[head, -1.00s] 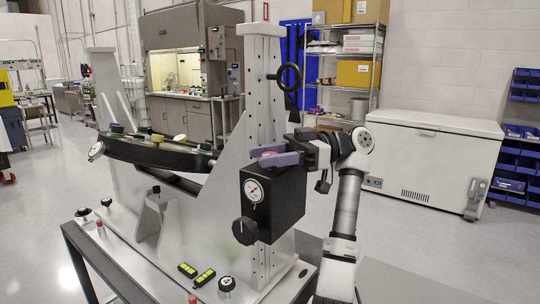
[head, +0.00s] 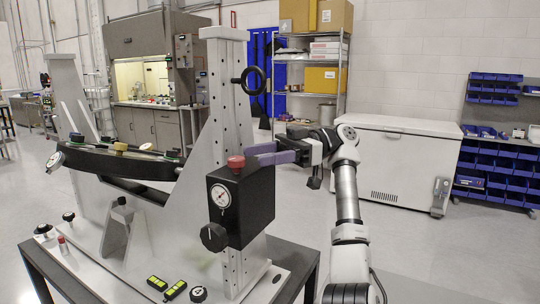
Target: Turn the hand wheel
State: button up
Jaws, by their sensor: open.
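A black ring-shaped hand wheel (head: 253,80) sits on the right side of the upright perforated column (head: 226,110), near its top. My gripper (head: 254,155) is below the wheel, with its purple fingers pointing left and open. The fingertips are just right of a red knob (head: 236,162) on top of a black box (head: 242,205). Whether they touch the knob or the box cannot be told. The box carries a round dial (head: 221,196) and a dark lobed knob (head: 213,237) on its front. No object shows clearly between the fingers.
The grey fixture stands on a dark-framed table (head: 294,270). A curved black beam (head: 115,163) with small knobs spans its left part. Yellow-black blocks (head: 157,283) lie on the base plate. A white chest freezer (head: 395,165) and a shelf rack (head: 312,75) stand behind. Open floor lies right.

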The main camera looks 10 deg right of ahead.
aim_at(214, 236)
jog(key=k, duration=1)
